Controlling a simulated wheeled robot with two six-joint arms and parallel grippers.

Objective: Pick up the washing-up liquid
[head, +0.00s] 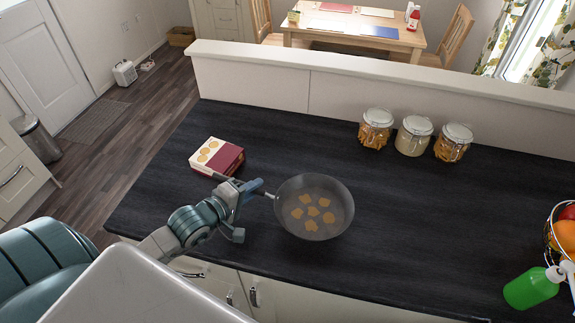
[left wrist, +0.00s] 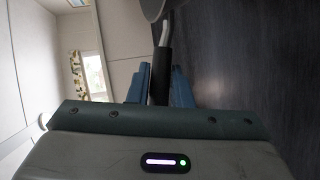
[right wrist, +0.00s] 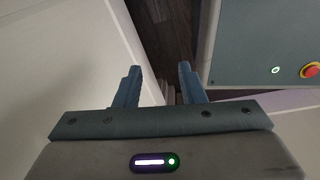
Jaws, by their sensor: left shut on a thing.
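The washing-up liquid (head: 531,288) is a green bottle with a pale top. My left gripper (head: 250,190) is shut on the handle of a frying pan (head: 334,228), far to the left of the bottle. The left wrist view shows the dark handle (left wrist: 161,72) between the fingers. My right gripper (right wrist: 157,85) is open and empty in the right wrist view, with a white panel and dark floor around it. The right gripper is not visible in the head view.
The pan holds several orange-brown pieces. A red and cream box (head: 217,156) sits behind the handle. Jars (head: 414,137) stand along the back. A wire fruit basket (head: 552,240) is just behind the bottle. The dark counter (head: 430,225) is clear between pan and basket.

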